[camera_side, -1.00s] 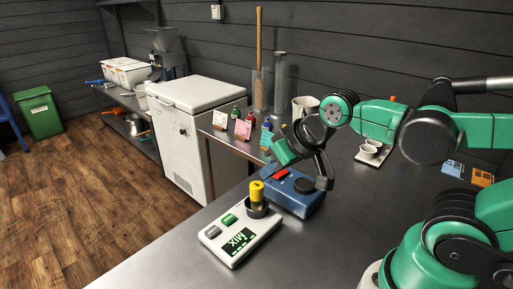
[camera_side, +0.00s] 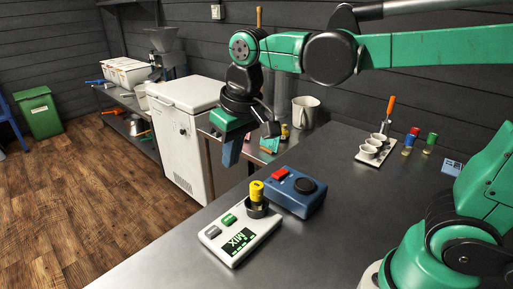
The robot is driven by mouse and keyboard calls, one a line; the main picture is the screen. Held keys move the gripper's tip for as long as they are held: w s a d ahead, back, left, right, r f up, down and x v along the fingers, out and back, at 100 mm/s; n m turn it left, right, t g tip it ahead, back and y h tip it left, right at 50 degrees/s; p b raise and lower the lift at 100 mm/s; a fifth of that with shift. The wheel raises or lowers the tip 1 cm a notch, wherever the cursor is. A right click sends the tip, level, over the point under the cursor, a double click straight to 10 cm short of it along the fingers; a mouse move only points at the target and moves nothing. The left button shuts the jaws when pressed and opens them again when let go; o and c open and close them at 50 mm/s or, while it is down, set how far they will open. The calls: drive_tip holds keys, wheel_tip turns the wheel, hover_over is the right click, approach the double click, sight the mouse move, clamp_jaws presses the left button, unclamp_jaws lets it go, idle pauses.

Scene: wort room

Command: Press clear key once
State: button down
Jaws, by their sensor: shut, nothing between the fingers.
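A white device (camera_side: 262,229) with a dark display reading "MIX" (camera_side: 240,241) lies on the steel table. It has a grey key (camera_side: 212,232) and a green key (camera_side: 229,219); I cannot read which is the clear key. A yellow-topped vial (camera_side: 256,191) stands in its black round cup. Behind it is a blue box (camera_side: 299,203) with a red key (camera_side: 280,174) and a black dial (camera_side: 305,185). My gripper (camera_side: 230,158) is shut and empty, pointing down in the air, to the left of and above both devices in the picture, touching neither.
A metal mug (camera_side: 305,112) stands at the back. A white chest (camera_side: 181,130) is beyond the table's left edge.

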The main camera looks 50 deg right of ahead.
sight(212, 229)
drive_tip(key=w+a+g, duration=0.1)
drive_tip(key=a, duration=0.1)
drive_tip(key=w+a+g, duration=0.1)
drive_tip(key=a, duration=0.1)
drive_tip(key=shift+w+a+g, duration=0.1)
drive_tip(key=shift+w+g, duration=0.1)
drive_tip(key=shift+g, duration=0.1)
drive_tip(key=shift+f, duration=0.1)
wheel_tip(212, 229, down, 14)
drive_tip(key=shift+r, duration=0.1)
idle(0.5)
drive_tip(key=shift+f, duration=0.9)
drive_tip(key=shift+w, duration=0.1)
drive_tip(key=shift+r, duration=4.4)
